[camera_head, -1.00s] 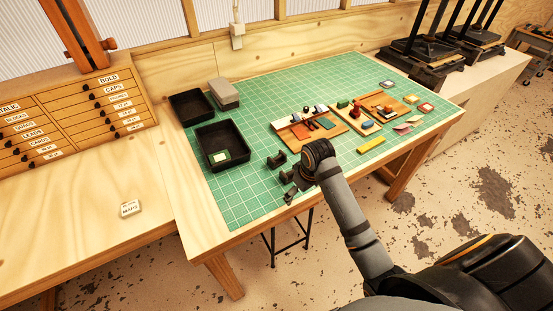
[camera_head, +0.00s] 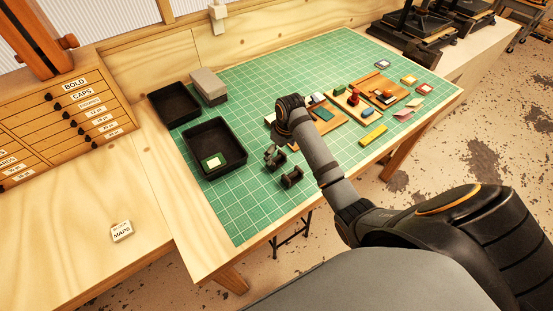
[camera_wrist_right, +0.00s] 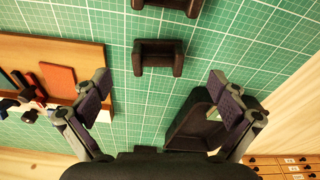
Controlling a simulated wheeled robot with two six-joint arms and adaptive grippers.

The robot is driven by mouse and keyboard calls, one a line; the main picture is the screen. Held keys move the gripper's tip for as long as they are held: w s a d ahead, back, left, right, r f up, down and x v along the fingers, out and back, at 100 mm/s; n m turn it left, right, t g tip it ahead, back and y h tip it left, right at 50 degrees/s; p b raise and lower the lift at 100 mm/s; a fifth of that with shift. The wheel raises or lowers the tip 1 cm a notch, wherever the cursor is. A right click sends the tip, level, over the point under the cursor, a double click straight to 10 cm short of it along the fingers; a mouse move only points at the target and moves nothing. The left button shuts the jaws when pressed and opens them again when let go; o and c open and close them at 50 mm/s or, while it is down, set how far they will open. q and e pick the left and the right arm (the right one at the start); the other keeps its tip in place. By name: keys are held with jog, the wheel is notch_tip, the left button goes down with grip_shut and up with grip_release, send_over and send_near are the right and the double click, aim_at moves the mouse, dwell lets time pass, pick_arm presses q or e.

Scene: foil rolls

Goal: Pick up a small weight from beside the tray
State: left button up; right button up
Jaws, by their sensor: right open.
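Two small dark U-shaped weights stand on the green mat, right of the near black tray (camera_head: 228,137). The far weight (camera_head: 275,159) and the near weight (camera_head: 292,178) show in the head view. In the right wrist view, one weight (camera_wrist_right: 158,58) lies just ahead of the fingers and the other (camera_wrist_right: 167,4) is cut by the top edge. My right gripper (camera_head: 281,134) is over the mat between tray and wooden boards. In the wrist view its fingers (camera_wrist_right: 162,92) are spread and empty, apart from the weight. The head view mostly hides the fingertips. My left gripper is not in view.
A wooden board (camera_wrist_right: 85,55) with small tools lies left of the fingers in the wrist view; the tray (camera_wrist_right: 198,125) is close by the right finger. A second black tray (camera_head: 174,103) and a grey box (camera_head: 209,86) stand farther back. The mat's front-left part is clear.

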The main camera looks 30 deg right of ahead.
aim_at(276, 158)
jog(key=shift+w+a+f+p, duration=0.1)
jog(key=shift+w+f+p, duration=0.35)
jog(key=shift+f, duration=0.2)
jog(key=shift+w+f+p, duration=0.3)
jog(key=shift+w+f, duration=0.1)
jog(key=shift+f, duration=0.2)
notch_tip(276, 158, down, 3)
jog(key=shift+w+a+r+p, duration=0.1)
jog(key=shift+w+r+p, duration=0.1)
jog(key=shift+p, duration=0.15)
jog(key=shift+w+f, duration=0.1)
jog(key=shift+f, duration=0.4)
jog(key=c, duration=1)
jog(key=shift+r, duration=0.1)
jog(key=c, duration=0.8)
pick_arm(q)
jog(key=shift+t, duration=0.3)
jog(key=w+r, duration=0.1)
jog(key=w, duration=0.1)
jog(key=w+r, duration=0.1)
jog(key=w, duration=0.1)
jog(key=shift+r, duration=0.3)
pick_arm(e)
jog(key=shift+c, duration=0.2)
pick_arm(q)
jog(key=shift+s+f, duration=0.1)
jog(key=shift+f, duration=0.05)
